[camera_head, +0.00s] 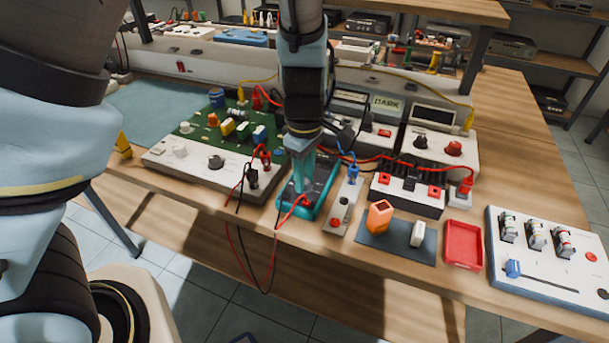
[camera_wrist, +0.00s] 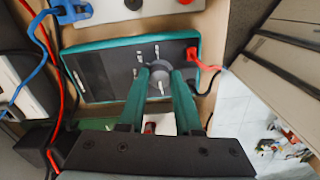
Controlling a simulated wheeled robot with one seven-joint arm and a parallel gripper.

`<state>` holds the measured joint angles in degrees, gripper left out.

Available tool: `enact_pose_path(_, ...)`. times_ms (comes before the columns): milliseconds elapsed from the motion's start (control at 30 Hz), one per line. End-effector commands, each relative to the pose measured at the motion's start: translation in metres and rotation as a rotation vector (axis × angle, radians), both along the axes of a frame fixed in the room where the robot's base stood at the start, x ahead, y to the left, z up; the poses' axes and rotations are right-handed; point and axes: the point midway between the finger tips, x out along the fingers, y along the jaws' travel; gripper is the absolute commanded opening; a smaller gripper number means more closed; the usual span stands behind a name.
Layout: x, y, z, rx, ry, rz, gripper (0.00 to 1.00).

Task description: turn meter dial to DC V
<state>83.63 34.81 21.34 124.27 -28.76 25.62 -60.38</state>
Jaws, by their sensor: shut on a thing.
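The meter (camera_head: 322,188) is a dark-faced box with a teal rim. It lies on the wooden bench near the front edge, and it fills the upper middle of the wrist view (camera_wrist: 98,75). Its round grey dial (camera_wrist: 157,76) sits between my gripper's teal fingers. My gripper (camera_head: 299,186) points down onto the meter and is shut on the dial; it also shows in the wrist view (camera_wrist: 160,80). Small white marks surround the dial, but I cannot read them or tell which setting it points at. In the head view the fingers hide the dial.
Red and black leads (camera_head: 245,212) hang over the bench edge beside the meter. A circuit board panel (camera_head: 190,160) is at left. A narrow switch box (camera_head: 343,205) stands close right, with a mat (camera_head: 385,238), red tray (camera_head: 463,246) and white panel (camera_head: 545,250) beyond. Instruments stand behind.

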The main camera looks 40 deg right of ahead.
Motion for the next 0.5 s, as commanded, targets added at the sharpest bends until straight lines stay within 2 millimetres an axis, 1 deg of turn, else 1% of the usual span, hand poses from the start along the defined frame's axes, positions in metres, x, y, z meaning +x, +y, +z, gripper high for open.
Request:
enact_pose_path(267,0.0003,0.0002,0.0006,0.0,0.0,-0.114,0.0)
enact_pose_path(500,0.0003,0.0006,0.0005,0.0,0.001,-0.308,0.0)
